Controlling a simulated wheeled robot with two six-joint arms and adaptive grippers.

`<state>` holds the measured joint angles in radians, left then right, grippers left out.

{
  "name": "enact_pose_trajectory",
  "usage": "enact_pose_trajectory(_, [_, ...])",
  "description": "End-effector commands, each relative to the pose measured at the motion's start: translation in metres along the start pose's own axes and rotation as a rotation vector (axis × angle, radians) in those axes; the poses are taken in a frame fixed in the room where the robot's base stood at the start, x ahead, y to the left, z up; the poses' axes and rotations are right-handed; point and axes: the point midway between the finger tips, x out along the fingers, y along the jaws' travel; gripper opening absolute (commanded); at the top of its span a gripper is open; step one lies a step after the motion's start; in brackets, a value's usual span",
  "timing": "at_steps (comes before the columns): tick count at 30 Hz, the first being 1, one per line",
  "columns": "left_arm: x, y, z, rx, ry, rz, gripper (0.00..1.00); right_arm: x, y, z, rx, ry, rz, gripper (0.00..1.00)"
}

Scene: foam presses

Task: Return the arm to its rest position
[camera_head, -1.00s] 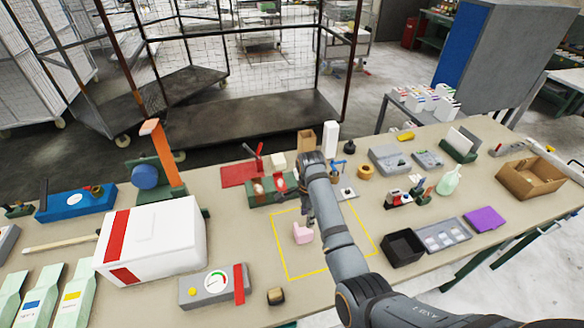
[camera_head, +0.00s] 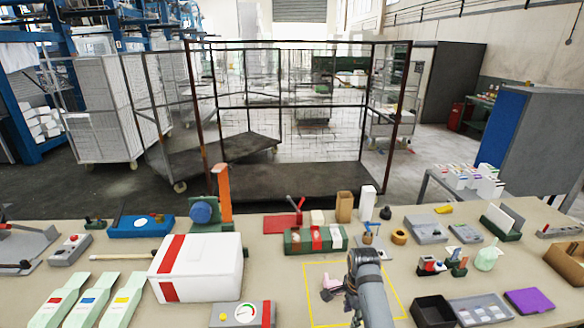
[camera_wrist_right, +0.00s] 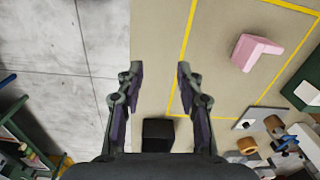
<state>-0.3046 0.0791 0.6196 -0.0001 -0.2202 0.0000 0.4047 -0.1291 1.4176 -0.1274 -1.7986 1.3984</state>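My left gripper is not in view.
A white box with red bands (camera_head: 205,268) stands left of the square. A green fixture (camera_head: 300,243) is behind it, and a black tray (camera_head: 434,310) to its right.

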Motion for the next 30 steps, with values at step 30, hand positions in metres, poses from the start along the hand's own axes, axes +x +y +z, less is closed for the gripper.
enact_pose_trajectory(30, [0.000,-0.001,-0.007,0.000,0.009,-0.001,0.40,-0.022,0.217,-0.033,-1.310,0.274,-0.129,0.37])
